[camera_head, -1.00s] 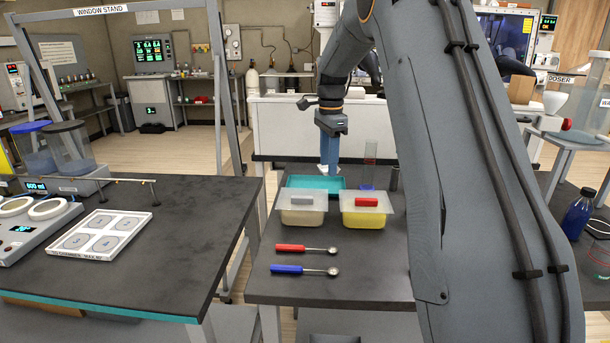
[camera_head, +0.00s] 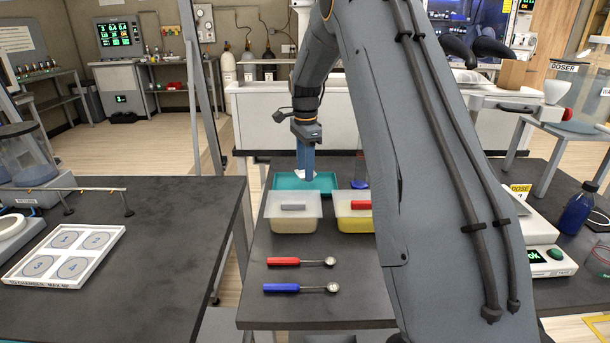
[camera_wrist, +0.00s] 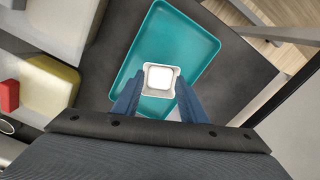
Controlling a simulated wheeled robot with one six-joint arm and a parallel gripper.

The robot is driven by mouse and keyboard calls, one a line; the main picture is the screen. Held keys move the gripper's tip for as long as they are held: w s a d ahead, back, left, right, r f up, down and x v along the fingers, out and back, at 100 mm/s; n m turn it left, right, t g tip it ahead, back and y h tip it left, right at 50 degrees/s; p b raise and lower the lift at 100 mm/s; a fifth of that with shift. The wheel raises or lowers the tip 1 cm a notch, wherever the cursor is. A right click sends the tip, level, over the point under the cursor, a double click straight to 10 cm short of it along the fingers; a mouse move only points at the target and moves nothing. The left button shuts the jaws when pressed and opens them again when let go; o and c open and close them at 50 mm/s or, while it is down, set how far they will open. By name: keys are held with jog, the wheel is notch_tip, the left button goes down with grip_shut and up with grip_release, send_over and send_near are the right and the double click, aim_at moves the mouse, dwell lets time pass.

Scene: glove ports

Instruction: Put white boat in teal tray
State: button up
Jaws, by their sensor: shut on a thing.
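The white boat (camera_wrist: 159,78) is a small square white dish. My gripper (camera_wrist: 157,98) is shut on it, with a blue finger at each side in the wrist view. The teal tray (camera_wrist: 196,38) is a shallow rectangle below the boat in that view. In the head view, my gripper (camera_head: 305,172) points down over the back part of the tray (camera_head: 326,182), and a bit of white shows at the fingertips. The height of the boat above the tray is hard to tell.
Two lidded tubs, one pale (camera_head: 292,222) and one yellow (camera_head: 354,223), stand just in front of the tray. A red scoop (camera_head: 284,262) and a blue scoop (camera_head: 282,288) lie nearer. A clear cylinder with a blue base (camera_head: 360,180) stands right of the tray.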

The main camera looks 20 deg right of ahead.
jog(key=shift+f+p, duration=0.35)
jog(key=shift+f, duration=1.15)
jog(key=shift+a+f, duration=0.1)
jog(key=shift+f, duration=0.05)
jog(key=o, duration=1.1)
notch_tip(320, 180, up, 12)
jog(key=b, duration=0.3)
jog(key=shift+r, duration=0.2)
